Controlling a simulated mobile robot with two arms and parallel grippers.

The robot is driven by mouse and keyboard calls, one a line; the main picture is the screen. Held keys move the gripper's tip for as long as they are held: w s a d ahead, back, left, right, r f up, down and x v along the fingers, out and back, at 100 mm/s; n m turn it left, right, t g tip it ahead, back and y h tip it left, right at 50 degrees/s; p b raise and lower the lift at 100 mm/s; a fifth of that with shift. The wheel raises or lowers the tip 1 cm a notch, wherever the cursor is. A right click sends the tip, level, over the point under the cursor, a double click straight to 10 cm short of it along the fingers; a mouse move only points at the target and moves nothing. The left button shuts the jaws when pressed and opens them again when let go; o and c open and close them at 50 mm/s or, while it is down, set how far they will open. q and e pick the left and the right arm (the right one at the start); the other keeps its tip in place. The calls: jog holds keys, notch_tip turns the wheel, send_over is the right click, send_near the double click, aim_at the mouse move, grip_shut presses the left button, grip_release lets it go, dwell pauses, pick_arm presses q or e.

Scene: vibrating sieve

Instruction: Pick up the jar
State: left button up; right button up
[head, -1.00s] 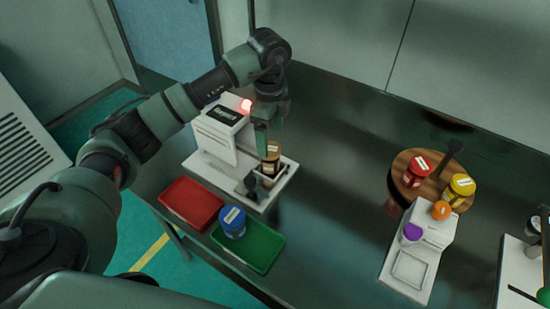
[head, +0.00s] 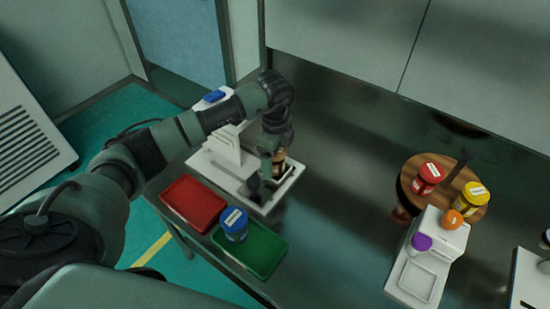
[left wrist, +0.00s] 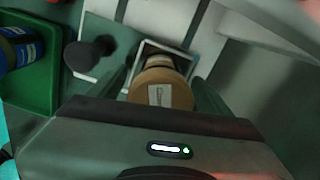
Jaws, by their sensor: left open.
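A jar with a tan-brown lid and pale label (head: 280,158) stands in the square frame of a white machine (head: 287,192). My left gripper (head: 272,168) is low over it and partly hides it in the head view. In the left wrist view the jar lid (left wrist: 160,90) sits between the two fingers of my left gripper (left wrist: 162,95). The fingers are open, with a finger on each side of the jar. I cannot tell whether either finger touches it. My right gripper is not in view.
A red tray (head: 193,202) and a green tray (head: 262,250) with a blue-lidded jar (head: 234,224) lie in front. A dark round knob (left wrist: 90,52) is beside the brown jar. At right are a wooden round stand (head: 412,172), red (head: 430,176) and yellow (head: 473,196) jars, and a white scale (head: 410,281).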

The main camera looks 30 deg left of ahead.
pick_arm(q)
jog(key=c, duration=1.4)
jog(key=shift+c, duration=0.7)
jog(key=shift+r, duration=0.15)
